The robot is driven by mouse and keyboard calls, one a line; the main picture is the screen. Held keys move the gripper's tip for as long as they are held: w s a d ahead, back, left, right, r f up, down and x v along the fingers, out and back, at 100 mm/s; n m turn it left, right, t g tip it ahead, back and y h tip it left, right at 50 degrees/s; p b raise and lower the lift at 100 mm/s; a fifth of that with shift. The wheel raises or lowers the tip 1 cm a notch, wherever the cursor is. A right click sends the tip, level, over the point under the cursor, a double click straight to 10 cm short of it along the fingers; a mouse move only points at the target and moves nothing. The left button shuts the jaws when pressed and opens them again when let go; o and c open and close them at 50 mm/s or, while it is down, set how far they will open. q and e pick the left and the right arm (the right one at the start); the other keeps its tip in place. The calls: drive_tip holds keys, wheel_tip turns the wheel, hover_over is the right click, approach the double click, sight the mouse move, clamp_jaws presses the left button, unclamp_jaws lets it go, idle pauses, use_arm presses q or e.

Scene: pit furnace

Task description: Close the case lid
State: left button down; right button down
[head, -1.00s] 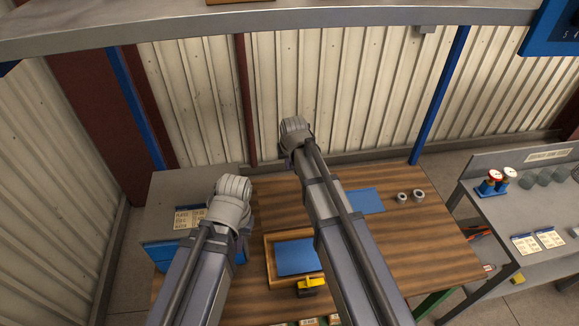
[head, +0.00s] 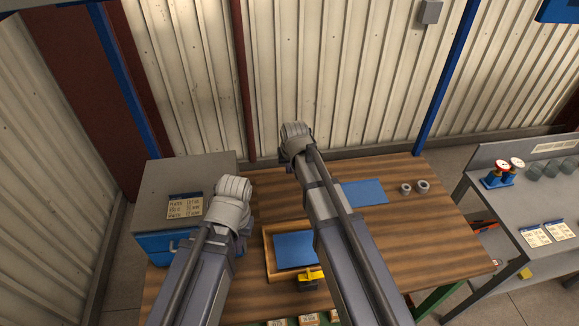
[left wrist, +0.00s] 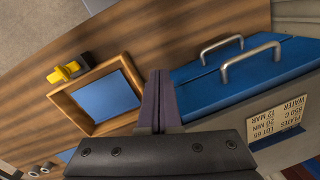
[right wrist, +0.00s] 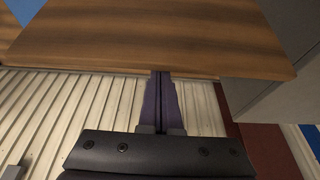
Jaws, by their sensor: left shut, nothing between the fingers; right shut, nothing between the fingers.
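A box that appears to be the case stands at the table's left end in the head view, with a grey top (head: 190,172) and a blue front (head: 160,247). A written label (head: 185,206) lies on its top. In the left wrist view its blue face (left wrist: 205,85) has two metal handles; I cannot tell whether its lid stands open. My left gripper (left wrist: 158,76) is shut and empty, beside the blue face; I cannot tell whether they touch. My right gripper (right wrist: 161,77) is shut and empty near the table's far edge. In the head view my arms hide both gripper tips.
A wooden tray (head: 268,265) with a blue panel and a yellow-and-black item (head: 311,276) lies between my arms. A blue sheet (head: 364,193) and two grey rings (head: 414,187) lie farther right on the wooden table (head: 420,235). A grey bench (head: 510,220) stands at right.

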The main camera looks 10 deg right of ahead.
drive_tip(key=shift+s, duration=0.15)
drive_tip(key=shift+s+r, duration=0.2)
drive_tip(key=shift+s, duration=0.15)
